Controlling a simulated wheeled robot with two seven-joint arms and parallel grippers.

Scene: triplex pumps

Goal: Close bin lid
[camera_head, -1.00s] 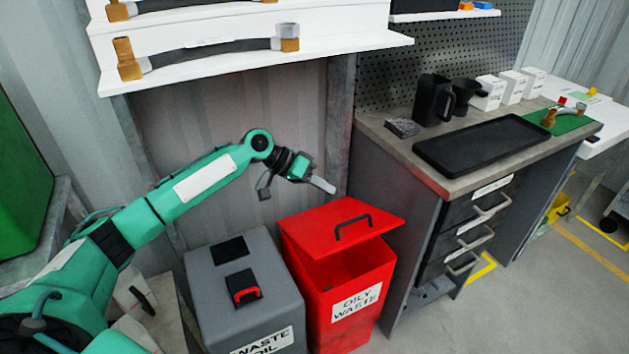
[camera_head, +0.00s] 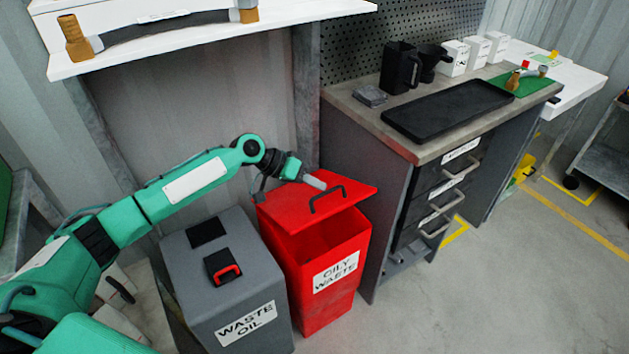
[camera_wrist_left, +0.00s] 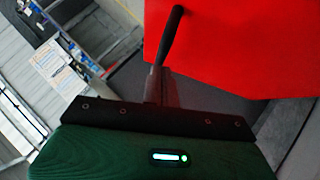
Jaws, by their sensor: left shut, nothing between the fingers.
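The red oily waste bin (camera_head: 300,287) stands on the floor, its dark inside showing at the front. Its red lid (camera_head: 290,207) is partly open, tilted up at the front, with a black handle (camera_head: 327,198) on top. My left gripper (camera_head: 315,183) is shut and empty at the lid's upper side, close behind the handle; I cannot tell if it touches the lid. In the left wrist view the red lid (camera_wrist_left: 235,50) fills the upper right, and the shut fingers (camera_wrist_left: 165,88) point toward it. My right gripper is not in view.
A grey waste oil bin (camera_head: 245,290) stands left of the red bin. A workbench (camera_head: 345,105) with drawers, a black tray (camera_head: 447,110) and a black jug (camera_head: 400,68) is close on the right. A white shelf (camera_head: 200,37) hangs above.

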